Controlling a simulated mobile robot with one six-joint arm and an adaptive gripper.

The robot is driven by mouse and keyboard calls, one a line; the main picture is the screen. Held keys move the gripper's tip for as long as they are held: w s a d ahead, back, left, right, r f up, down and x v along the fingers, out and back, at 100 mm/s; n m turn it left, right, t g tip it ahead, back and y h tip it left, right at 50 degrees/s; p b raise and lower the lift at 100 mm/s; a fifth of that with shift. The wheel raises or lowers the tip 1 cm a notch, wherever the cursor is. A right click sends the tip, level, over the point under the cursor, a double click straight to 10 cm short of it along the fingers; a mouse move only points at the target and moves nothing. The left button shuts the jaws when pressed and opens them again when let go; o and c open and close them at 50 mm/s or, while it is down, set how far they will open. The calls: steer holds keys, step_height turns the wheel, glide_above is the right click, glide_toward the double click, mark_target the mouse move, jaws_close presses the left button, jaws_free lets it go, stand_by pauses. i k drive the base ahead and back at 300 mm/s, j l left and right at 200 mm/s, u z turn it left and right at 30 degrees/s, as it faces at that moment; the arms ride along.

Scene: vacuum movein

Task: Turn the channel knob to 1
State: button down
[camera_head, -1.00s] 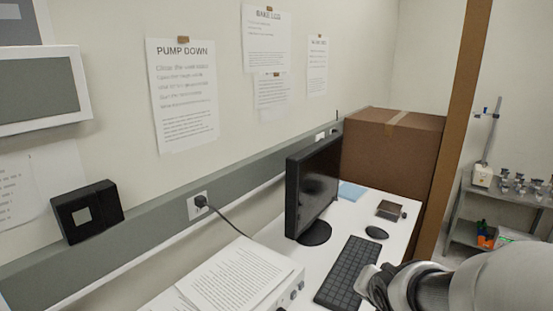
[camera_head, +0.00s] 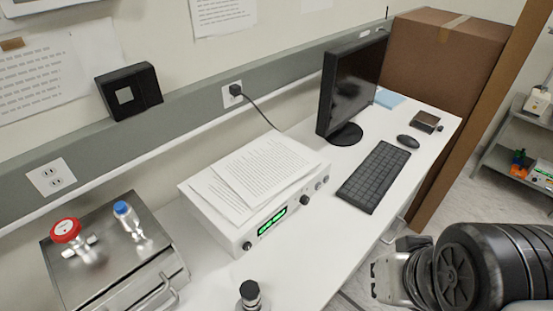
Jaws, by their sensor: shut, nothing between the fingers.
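A white instrument box (camera_head: 215,222) with a green lit display (camera_head: 271,221) stands on the white desk. Its front panel carries a dark knob (camera_head: 304,201) right of the display, another dark knob (camera_head: 247,245) left of it, and small grey knobs (camera_head: 321,183) at the far right end. Labels and pointer positions are too small to read, so I cannot tell which is the channel knob. My gripper (camera_head: 374,279) is at the lower right, beyond the desk's front edge, shut and empty. It is apart from the box and its knobs.
Papers (camera_head: 265,168) lie on the box. A monitor (camera_head: 350,90), keyboard (camera_head: 374,177) and mouse (camera_head: 407,141) are to the right. A metal case (camera_head: 95,275) with red and blue valves (camera_head: 66,231) is at left. A black-capped fitting (camera_head: 250,294) stands in front.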

mark_target(304, 199)
steer(key=l+u, duration=0.25)
steer(key=u, duration=0.15)
steer(key=k+l+u, duration=0.1)
steer(key=l+u, duration=0.15)
steer(key=u, duration=0.15)
steer(key=k+l+u, duration=0.15)
steer(key=u, duration=0.2)
steer(key=j+z, duration=0.25)
steer(key=j, duration=0.15)
steer(key=k+j+z, duration=0.25)
steer(key=j, duration=0.15)
steer(key=i+j, duration=0.05)
steer(key=i, duration=0.05)
